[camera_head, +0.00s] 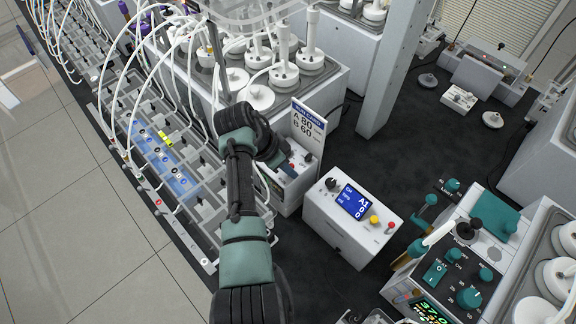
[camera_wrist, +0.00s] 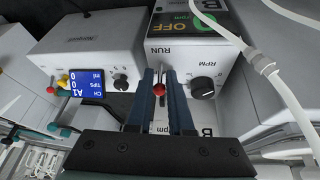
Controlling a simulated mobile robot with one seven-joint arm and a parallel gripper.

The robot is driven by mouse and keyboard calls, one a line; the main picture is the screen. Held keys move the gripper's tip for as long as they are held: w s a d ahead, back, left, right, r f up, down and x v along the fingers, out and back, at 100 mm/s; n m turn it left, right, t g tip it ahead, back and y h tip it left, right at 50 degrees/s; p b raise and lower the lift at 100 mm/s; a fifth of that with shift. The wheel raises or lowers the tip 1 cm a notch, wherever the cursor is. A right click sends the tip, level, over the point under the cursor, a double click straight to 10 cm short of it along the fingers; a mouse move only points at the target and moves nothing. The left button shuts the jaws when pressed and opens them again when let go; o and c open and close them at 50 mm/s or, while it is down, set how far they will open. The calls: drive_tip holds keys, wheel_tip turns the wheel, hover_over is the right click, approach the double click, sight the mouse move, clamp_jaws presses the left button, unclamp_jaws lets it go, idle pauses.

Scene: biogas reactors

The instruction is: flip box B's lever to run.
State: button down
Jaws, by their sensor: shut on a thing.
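Box B (camera_wrist: 190,55) is a light box with a dark display (camera_wrist: 185,20) showing OFF in yellow, the word RUN, a black RPM knob (camera_wrist: 202,88) and a letter B. Its lever (camera_wrist: 158,89) has a red ball tip and stands between my fingers in the wrist view. My gripper (camera_wrist: 160,78) is shut on the lever. In the head view my dark gripper (camera_head: 277,158) reaches down over box B (camera_head: 290,192), hiding much of its top. The lever's exact tilt is hard to tell.
A white box with a blue A1 display (camera_head: 350,215) stands just right of box B. A card reading A 80, B 60 (camera_head: 307,130) stands behind. White tubes (camera_head: 150,50) arch at the left; one tube (camera_wrist: 265,65) crosses beside box B.

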drive_tip(key=shift+s+a+f+t+h+b, duration=0.15)
drive_tip(key=shift+a+f+t+h+b, duration=0.05)
drive_tip(key=shift+t+h+b, duration=0.3)
drive_tip(key=shift+s+a+f+t+h+b, duration=0.15)
drive_tip(key=shift+a+t+h+b, duration=0.05)
drive_tip(key=shift+t+h+b, duration=0.25)
drive_tip(key=h+b, duration=0.1)
drive_tip(key=b, duration=0.1)
drive_tip(key=t+b, duration=0.1)
drive_tip(key=b, duration=0.1)
drive_tip(key=shift+s+a+f+t+h, duration=0.25)
drive_tip(key=shift+h, duration=0.1)
drive_tip(key=b, duration=0.2)
drive_tip(key=t+h+b, duration=0.1)
drive_tip(key=b, duration=0.1)
drive_tip(key=h+b, duration=0.1)
drive_tip(key=shift+s+a+m+t+b, duration=0.25)
drive_tip(key=shift+s+m+t+b, duration=0.05)
drive_tip(key=shift+t+b, duration=0.1)
drive_tip(key=shift+b, duration=0.5)
drive_tip(key=shift+a+r+t+h, duration=0.1)
drive_tip(key=shift+r+t+h, duration=0.1)
drive_tip(key=shift+t+h, duration=0.15)
drive_tip(key=c, duration=0.9)
unclamp_jaws()
drive_tip(key=shift+c, duration=0.2)
